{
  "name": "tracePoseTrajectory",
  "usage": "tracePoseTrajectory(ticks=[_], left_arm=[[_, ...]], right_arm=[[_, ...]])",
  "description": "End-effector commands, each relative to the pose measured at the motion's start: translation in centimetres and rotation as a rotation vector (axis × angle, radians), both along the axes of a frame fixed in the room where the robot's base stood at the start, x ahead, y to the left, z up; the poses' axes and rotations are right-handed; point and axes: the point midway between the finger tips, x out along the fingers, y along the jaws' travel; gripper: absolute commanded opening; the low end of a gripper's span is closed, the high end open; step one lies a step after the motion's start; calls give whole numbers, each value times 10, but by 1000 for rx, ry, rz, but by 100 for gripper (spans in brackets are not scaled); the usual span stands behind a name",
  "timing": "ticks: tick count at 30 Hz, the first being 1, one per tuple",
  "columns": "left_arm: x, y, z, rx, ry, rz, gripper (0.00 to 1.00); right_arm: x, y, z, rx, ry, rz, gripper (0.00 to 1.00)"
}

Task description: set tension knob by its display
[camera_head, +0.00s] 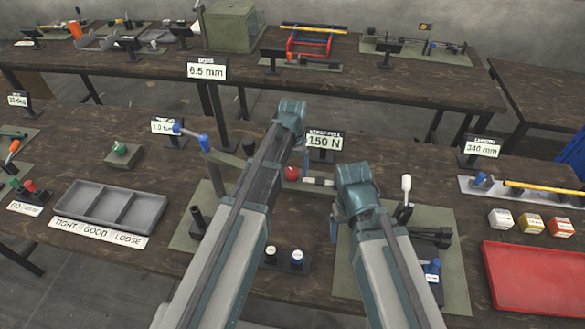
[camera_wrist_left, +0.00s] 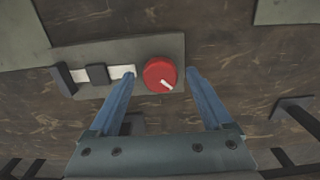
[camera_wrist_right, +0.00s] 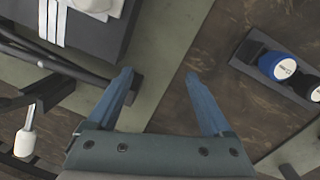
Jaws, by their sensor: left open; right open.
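The red tension knob (camera_wrist_left: 160,73) with a white pointer line sits at the right end of a grey plate with a white slider strip (camera_wrist_left: 121,71). The pointer points down and right in the left wrist view. In the head view the knob (camera_head: 292,173) shows beside my left arm, in front of the display (camera_head: 324,142), which reads 150 N. My left gripper (camera_wrist_left: 160,77) is open, with its fingers on either side of the knob; I cannot tell if they touch it. My right gripper (camera_wrist_right: 160,76) is open and empty above the green mat (camera_wrist_right: 165,50).
A blue knob and a white-capped one (camera_head: 297,257) stand near the front. A white-handled lever (camera_head: 406,190) and dark rods stand right of my right arm. A red tray (camera_head: 535,275) lies at right, a grey three-part tray (camera_head: 110,205) at left.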

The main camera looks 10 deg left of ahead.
Motion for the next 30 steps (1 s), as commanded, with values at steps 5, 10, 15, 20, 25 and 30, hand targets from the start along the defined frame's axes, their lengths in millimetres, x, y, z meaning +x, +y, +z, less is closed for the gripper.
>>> tracePoseTrajectory(ticks=[5, 10, 15, 20, 25, 30], left_arm=[[0, 0, 8, 0, 0, 0, 83], [0, 0, 25, 0, 0, 0, 83], [0, 0, 49, 0, 0, 0, 83], [0, 0, 73, 0, 0, 0, 83], [0, 0, 98, 0, 0, 0, 83], [0, 0, 123, 0, 0, 0, 83]], right_arm=[[0, 0, 8, 0, 0, 0, 84], [0, 0, 25, 0, 0, 0, 84], [0, 0, 49, 0, 0, 0, 84], [0, 0, 73, 0, 0, 0, 84], [0, 0, 99, 0, 0, 1, 84], [0, 0, 123, 0, 0, 2, 84]])
